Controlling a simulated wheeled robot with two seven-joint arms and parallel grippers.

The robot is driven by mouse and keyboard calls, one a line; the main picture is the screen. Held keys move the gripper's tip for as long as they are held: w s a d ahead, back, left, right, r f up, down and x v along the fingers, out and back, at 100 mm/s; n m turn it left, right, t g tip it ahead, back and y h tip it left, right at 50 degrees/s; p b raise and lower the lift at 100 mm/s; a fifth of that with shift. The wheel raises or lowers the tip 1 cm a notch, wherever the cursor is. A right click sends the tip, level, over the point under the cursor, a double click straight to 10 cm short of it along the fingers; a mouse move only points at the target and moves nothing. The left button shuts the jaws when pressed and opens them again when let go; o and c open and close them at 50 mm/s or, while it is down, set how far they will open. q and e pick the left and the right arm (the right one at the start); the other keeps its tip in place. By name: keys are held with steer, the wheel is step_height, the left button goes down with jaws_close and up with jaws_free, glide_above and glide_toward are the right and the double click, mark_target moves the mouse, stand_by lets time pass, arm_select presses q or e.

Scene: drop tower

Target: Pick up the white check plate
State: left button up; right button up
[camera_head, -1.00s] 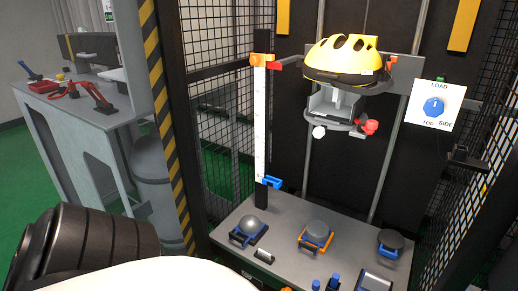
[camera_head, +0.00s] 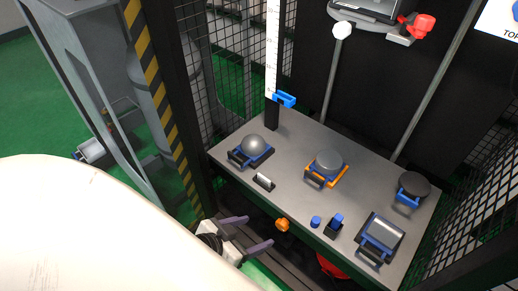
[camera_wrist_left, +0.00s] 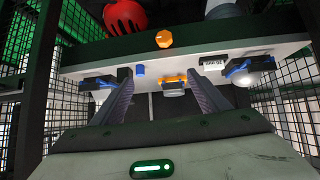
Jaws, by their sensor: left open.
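A small white piece in a dark holder, which I take to be the white check plate (camera_head: 263,180), lies near the front edge of the grey table, in front of the domed anvil. In the left wrist view a white piece with dark marks (camera_wrist_left: 213,62) shows near the table edge, right of the fingers. My left gripper (camera_head: 247,234) is open and empty, in front of the table edge and below the plate in the picture. Its two dark fingers (camera_wrist_left: 158,78) stand wide apart in the left wrist view. My right gripper is not in view.
The grey table (camera_head: 290,200) bears a domed anvil (camera_head: 252,148), an orange-handled flat anvil (camera_head: 326,166), a dark round one (camera_head: 412,187) and a blue-framed one (camera_head: 380,238). An orange knob (camera_head: 282,225) sits on its front. Mesh and posts flank it.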

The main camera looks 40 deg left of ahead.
arm_select(q)
steer(key=w+a+f+t+b, duration=0.2)
steer(key=w+a+f+b, duration=0.45)
steer(key=a+b, duration=0.2)
steer(key=t+b, duration=0.1)
steer(key=b, duration=0.5)
glide_toward(264, 178)
steer(key=shift+n+y, duration=0.4)
steer(key=shift+y, duration=0.1)
steer(key=b+x, duration=0.1)
steer(key=x, duration=0.1)
steer(key=b+x, duration=0.1)
steer(key=x, duration=0.2)
steer(key=b+x, duration=0.1)
steer(key=x, duration=0.2)
steer(key=shift+w+d, duration=0.1)
steer(key=shift+d, duration=0.15)
steer(key=c, duration=1.1)
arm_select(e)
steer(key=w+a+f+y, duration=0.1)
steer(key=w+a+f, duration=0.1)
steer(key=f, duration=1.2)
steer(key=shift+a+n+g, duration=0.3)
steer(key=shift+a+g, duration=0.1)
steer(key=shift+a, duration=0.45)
